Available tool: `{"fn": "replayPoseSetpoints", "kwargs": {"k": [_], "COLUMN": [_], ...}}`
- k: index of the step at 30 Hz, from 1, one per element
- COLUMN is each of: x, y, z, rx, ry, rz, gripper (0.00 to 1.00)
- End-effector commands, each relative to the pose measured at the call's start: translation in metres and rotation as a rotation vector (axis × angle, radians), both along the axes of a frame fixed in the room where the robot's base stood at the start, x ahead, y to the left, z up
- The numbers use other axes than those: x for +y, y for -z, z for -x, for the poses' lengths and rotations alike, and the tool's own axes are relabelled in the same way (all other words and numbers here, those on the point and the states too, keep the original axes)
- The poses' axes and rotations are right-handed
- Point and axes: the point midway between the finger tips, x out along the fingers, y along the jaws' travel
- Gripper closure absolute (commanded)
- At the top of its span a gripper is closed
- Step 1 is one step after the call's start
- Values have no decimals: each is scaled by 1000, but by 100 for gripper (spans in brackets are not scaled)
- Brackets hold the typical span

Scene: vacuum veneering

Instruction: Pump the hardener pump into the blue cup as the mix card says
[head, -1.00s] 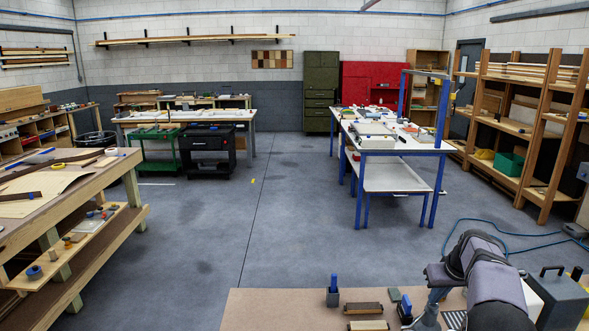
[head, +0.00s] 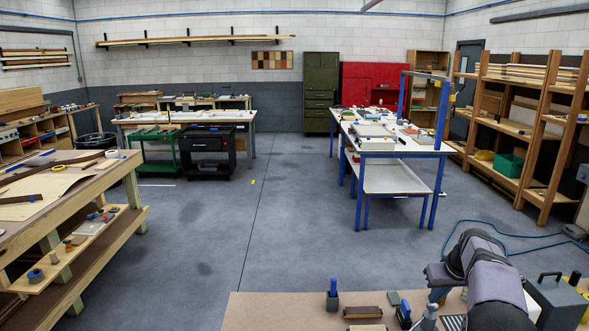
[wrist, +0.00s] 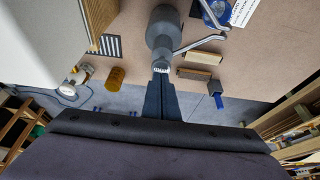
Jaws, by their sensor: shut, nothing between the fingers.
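In the wrist view, a grey pump bottle (wrist: 163,28) with a pale ridged collar and a thin spout (wrist: 203,42) stands at top centre; I take it for the hardener pump. The spout points right, towards the blue cup (wrist: 214,12), which is cut off by the top edge. The white mix card (wrist: 240,10) lies beside the cup, its text unreadable. My gripper (wrist: 161,78) is shut and empty, its fingertips at the pump's collar end; whether they touch it I cannot tell. In the head view, my arm covers much of this area.
Two wooden blocks (wrist: 199,58) and a blue-handled tool in a grey holder (wrist: 215,90) lie right of the pump. A striped plate (wrist: 104,45) and an amber cylinder (wrist: 115,77) are left. A grey case (head: 557,300) stands beside my arm. The bench's left part (head: 270,315) is clear.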

Motion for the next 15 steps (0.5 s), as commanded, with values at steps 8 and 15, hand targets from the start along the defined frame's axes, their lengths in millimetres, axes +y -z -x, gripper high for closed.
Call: {"fn": "replayPoseSetpoints", "kwargs": {"k": [8,15], "x": [0,0], "y": [-1,-4], "z": [0,-1], "rx": [-2,-3], "ry": [0,0], "rz": [1,1], "gripper": [100,100]}}
